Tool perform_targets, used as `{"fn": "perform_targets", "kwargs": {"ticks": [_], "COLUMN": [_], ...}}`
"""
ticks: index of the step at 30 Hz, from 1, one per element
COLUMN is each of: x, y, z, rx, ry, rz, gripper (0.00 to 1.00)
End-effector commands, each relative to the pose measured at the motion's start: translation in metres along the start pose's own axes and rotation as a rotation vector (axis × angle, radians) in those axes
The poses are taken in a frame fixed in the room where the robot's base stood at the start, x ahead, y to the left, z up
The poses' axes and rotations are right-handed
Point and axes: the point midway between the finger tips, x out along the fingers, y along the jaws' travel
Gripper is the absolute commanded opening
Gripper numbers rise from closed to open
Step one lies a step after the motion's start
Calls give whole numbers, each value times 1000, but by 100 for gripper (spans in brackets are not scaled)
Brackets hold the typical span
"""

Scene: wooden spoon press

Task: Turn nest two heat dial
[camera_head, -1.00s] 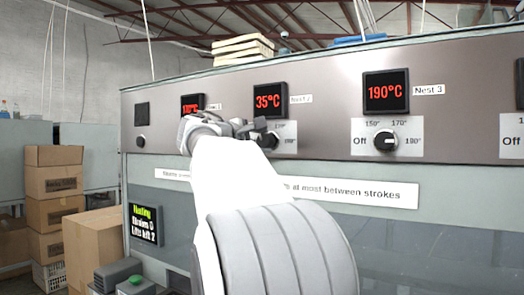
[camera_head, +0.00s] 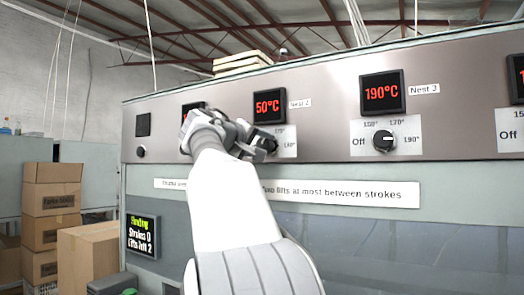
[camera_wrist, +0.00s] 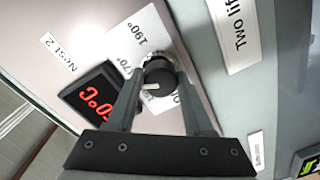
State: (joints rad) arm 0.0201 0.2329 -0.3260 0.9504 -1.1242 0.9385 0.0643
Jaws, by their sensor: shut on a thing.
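The nest two heat dial (camera_wrist: 158,73) is a round black knob with a white mark on a white scale plate. In the wrist view my gripper (camera_wrist: 160,80) has a finger on each side of the knob and is shut on it. The mark points to the lower left of that picture; part of the scale is hidden by a finger. In the head view my gripper (camera_head: 258,142) covers most of the nest two plate (camera_head: 288,142). The nest two display (camera_head: 269,106) above it reads 50°C in red.
To the right, the nest 3 display (camera_head: 383,93) reads 190°C above its own black dial (camera_head: 384,141). A sign (camera_head: 340,192) about two lifts between strokes is below. A status screen (camera_head: 142,231) is at lower left. Cardboard boxes (camera_head: 52,205) stand left of the press.

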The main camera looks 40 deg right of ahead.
Motion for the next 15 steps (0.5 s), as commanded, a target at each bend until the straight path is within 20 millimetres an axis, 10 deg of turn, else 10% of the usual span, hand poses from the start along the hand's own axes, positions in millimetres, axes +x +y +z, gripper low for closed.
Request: {"fn": "perform_targets", "kwargs": {"ticks": [15], "x": [0], "y": [-1], "z": [0], "rx": [85], "ry": [2], "rz": [-1], "gripper": [0]}}
